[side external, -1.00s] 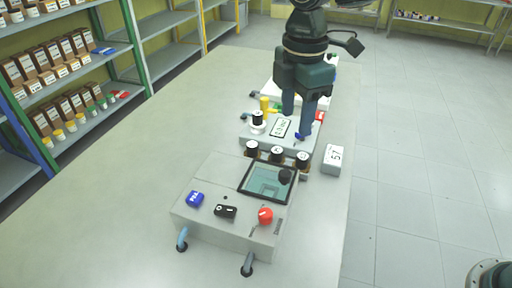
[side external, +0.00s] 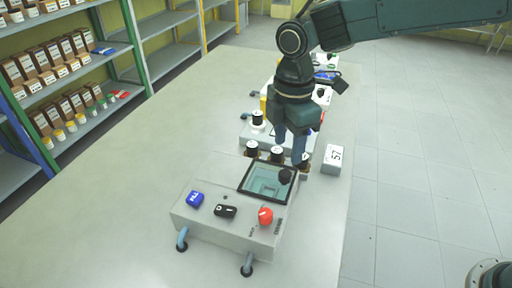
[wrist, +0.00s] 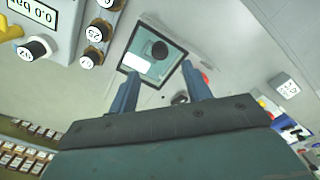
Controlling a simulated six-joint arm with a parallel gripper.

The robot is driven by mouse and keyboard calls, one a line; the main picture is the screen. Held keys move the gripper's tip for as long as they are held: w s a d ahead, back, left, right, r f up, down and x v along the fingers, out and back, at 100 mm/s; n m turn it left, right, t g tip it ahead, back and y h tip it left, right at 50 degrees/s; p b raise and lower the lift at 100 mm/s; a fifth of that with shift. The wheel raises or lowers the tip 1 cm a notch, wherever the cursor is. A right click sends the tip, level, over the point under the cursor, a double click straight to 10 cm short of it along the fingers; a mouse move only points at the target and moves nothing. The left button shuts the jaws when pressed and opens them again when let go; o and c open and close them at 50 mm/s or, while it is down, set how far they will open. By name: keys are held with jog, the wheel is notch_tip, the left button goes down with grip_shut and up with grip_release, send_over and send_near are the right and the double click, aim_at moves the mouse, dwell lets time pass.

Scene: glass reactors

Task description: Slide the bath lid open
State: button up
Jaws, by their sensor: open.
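The bath is a grey box (side external: 190,215) at the front of the bench. Its dark-framed glass lid (side external: 262,182) covers the window on top and looks shut. A round black knob (side external: 286,176) stands near the lid's right side. In the wrist view the lid (wrist: 140,50) and knob (wrist: 160,49) lie beyond my fingertips. My gripper (side external: 289,153) is open and empty, fingers pointing down over the bath's back edge, behind and above the knob. It also shows in the wrist view (wrist: 158,74), the fingers apart and not touching the knob.
A blue button (side external: 195,198), a black switch (side external: 225,211) and a red knob (side external: 265,216) are on the bath's front. A white block marked 57 (side external: 333,159) stands to the right. The bench's left side is clear.

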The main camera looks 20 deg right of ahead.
aim_at(285, 173)
notch_tip(285, 173, down, 8)
jog(key=shift+r, duration=0.25)
grip_shut()
dwell(0.4)
